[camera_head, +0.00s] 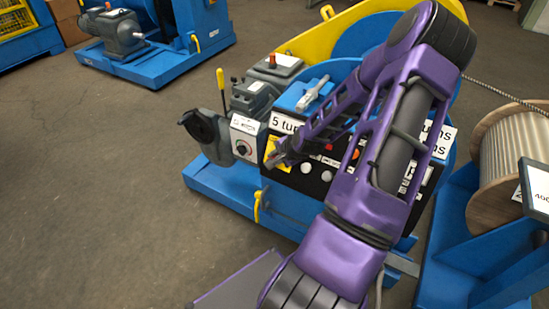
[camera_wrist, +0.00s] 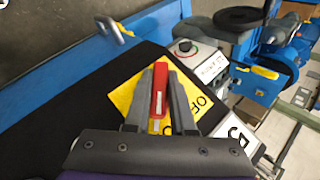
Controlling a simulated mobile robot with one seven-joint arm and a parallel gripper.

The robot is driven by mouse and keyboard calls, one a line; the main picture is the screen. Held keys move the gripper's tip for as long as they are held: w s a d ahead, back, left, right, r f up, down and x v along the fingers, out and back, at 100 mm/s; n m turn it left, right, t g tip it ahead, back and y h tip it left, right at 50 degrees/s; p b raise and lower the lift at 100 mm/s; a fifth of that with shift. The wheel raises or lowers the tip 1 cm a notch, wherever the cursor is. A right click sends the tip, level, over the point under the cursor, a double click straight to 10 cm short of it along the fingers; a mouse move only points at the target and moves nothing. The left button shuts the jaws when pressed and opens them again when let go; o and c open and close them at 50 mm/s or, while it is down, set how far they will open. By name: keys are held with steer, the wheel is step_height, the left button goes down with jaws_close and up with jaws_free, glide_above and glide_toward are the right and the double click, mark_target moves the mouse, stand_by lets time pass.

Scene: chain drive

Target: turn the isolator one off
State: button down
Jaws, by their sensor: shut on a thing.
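The isolator's red handle (camera_wrist: 176,68) lies on a yellow plate (camera_wrist: 122,97) with black lettering that starts "OF", partly covered by my fingers. The plate also shows in the head view (camera_head: 270,147), on the left end of the black panel. My gripper (camera_wrist: 163,84) is down at the plate, its grey fingers closed around the red handle. In the head view my gripper (camera_head: 277,160) reaches the panel's left end, and the handle is hidden there. The handle's exact angle against the lettering is hard to tell.
The black panel (camera_head: 317,181) carries several buttons and lamps, partly behind my arm. A white box with a dark knob (camera_head: 242,149) stands just left of it. Open floor lies to the left.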

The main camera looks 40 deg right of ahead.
steer(key=shift+r+g, duration=0.1)
steer(key=shift+g, duration=0.2)
steer(key=shift+w+n+g+p, duration=0.15)
steer(key=shift+n+g+p, duration=0.4)
steer(key=shift+n+g, duration=0.5)
steer(key=n+g, duration=0.1)
steer(key=g, duration=0.1)
steer(key=n+g+h, duration=0.1)
steer(key=n+g, duration=0.1)
steer(key=shift+g+h, duration=0.3)
steer(key=shift+g, duration=0.05)
steer(key=n+g+h, duration=0.1)
steer(key=n+g, duration=0.1)
steer(key=g, duration=0.1)
steer(key=shift+h, duration=0.3)
steer(key=shift+s+n+g+h+b, duration=0.25)
steer(key=shift+n+g+h+b, duration=0.2)
steer(key=shift+n+g+h, duration=0.85)
steer(key=c, duration=0.8)
jaws_free()
steer(key=shift+d, duration=0.1)
steer(key=shift+o, duration=0.2)
